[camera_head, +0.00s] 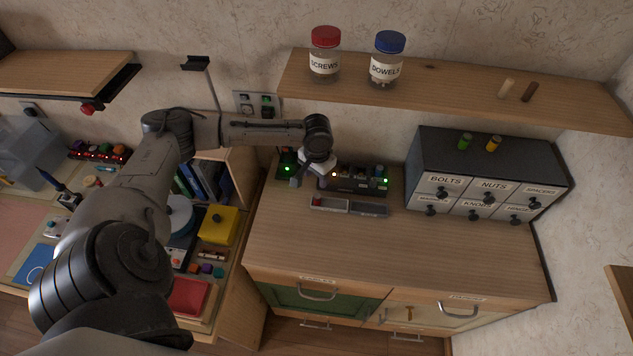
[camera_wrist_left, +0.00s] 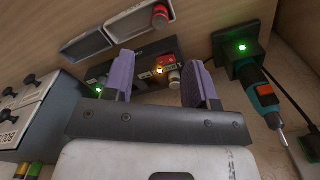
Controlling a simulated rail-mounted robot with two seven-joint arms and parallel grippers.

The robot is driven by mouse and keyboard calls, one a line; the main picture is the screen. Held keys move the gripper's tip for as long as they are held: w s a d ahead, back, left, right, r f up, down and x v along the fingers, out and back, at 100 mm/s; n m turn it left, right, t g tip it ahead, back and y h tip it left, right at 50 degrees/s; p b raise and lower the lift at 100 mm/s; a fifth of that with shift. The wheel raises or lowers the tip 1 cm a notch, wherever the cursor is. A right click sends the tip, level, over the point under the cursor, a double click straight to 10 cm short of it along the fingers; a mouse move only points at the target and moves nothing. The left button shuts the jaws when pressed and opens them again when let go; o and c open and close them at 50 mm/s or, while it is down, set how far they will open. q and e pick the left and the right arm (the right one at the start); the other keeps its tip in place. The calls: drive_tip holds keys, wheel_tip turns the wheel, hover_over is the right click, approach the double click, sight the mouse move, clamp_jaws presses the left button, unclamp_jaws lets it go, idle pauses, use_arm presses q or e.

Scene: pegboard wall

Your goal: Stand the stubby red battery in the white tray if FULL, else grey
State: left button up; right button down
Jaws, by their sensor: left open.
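My left gripper (camera_head: 312,180) is open over the left end of the black charger (camera_head: 358,184). In the left wrist view, its purple fingers (camera_wrist_left: 160,88) stand apart with nothing gripped. Between them, on the charger (camera_wrist_left: 138,68), are a red piece (camera_wrist_left: 166,62), a pale cylinder (camera_wrist_left: 174,79) and an amber light; the small label is unreadable. The white tray (camera_head: 328,204) holds a short red cylinder (camera_head: 317,201), also seen in the wrist view (camera_wrist_left: 160,14). The grey tray (camera_head: 369,209) beside it looks empty. I cannot tell which red piece is the stubby battery. My right gripper is not in view.
A screwdriver-like tool (camera_wrist_left: 266,97) rests by a green-lit black box (camera_wrist_left: 240,46) beside the charger. A drawer cabinet (camera_head: 484,170) stands at the right. A shelf (camera_head: 450,85) with jars hangs above. The cabinet top (camera_head: 400,248) in front is clear.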

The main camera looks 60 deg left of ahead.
use_arm(q)
drive_tip(key=s+d+f+m, duration=0.2)
drive_tip(key=d+f, duration=0.1)
drive_tip(key=d, duration=0.4)
drive_tip(key=s+d+f+m+t+h, duration=0.1)
drive_tip(key=s+d+f+m, duration=0.1)
drive_tip(key=d, duration=0.6)
drive_tip(key=s+d+f+m, duration=0.2)
drive_tip(key=s+d+f, duration=0.2)
drive_tip(key=d, duration=0.3)
drive_tip(key=shift+s+d+m+h, duration=0.15)
drive_tip(key=shift+d+m+h, duration=0.15)
drive_tip(key=shift+d+h, duration=0.1)
drive_tip(key=s+d+r+t, duration=0.1)
drive_tip(key=s+d, duration=0.1)
drive_tip(key=s, duration=0.4)
drive_tip(key=s+d+r+t+y, duration=0.1)
drive_tip(key=s+d+r, duration=0.1)
drive_tip(key=s, duration=0.4)
drive_tip(key=shift+d+r+n+t+y, duration=0.2)
drive_tip(key=shift+n+t+y, duration=0.1)
drive_tip(key=shift+n, duration=0.1)
